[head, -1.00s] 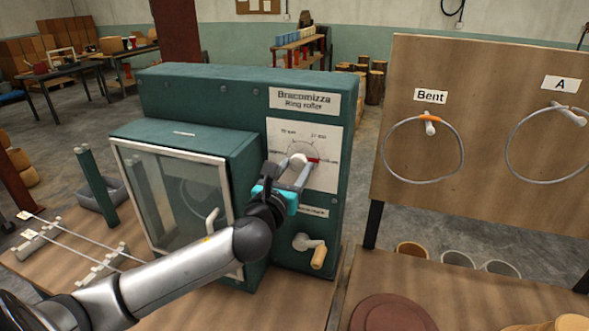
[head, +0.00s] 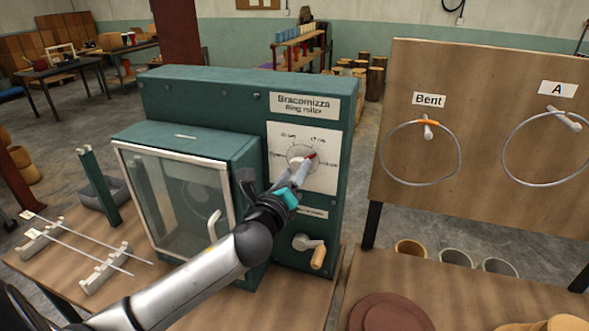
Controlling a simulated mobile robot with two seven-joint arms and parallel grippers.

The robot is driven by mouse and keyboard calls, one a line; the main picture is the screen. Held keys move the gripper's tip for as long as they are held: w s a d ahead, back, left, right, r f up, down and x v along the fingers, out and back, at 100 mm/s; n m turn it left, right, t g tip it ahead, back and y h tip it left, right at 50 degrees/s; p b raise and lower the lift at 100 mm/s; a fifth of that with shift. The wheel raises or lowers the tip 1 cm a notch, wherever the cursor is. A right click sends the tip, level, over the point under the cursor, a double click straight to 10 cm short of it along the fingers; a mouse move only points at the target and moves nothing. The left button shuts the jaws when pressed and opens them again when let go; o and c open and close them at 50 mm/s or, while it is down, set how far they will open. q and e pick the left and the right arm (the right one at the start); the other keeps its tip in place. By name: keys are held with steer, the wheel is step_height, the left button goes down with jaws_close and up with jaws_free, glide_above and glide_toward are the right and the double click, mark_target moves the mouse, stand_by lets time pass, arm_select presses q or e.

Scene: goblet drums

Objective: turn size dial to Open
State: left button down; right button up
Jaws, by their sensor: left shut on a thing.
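The green ring roller (head: 240,92) stands on the wooden bench. Its white dial plate (head: 327,140) has small marks around the size dial (head: 305,153), too small to read fully. My right gripper does not show.
A glass door with a white handle (head: 213,222) is left of the dial. A crank (head: 316,252) sits below it. Thin rods on racks (head: 100,270) lie at left. A board (head: 480,80) with hanging rings stands at right.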

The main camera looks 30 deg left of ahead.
arm_select(q)
steer(key=n+p, duration=0.1)
steer(key=n, duration=0.6)
steer(key=shift+p, duration=0.35)
steer(key=n+p, duration=0.1)
steer(key=n, duration=0.3)
steer(key=n+p, duration=0.1)
steer(key=n, duration=0.2)
steer(key=shift+n, duration=0.3)
steer(key=n+p, duration=0.1)
steer(key=n, duration=0.2)
steer(key=shift+r+n+p, duration=0.1)
steer(key=shift+n+p, duration=0.25)
steer(key=shift+n, duration=0.05)
steer(key=n+p, duration=0.1)
steer(key=n, duration=0.2)
steer(key=shift+n+p, duration=0.3)
steer(key=shift+p, duration=0.05)
steer(key=n+p, duration=0.2)
steer(key=n, duration=0.2)
steer(key=shift+n+p, duration=0.45)
steer(key=shift+n, duration=0.95)
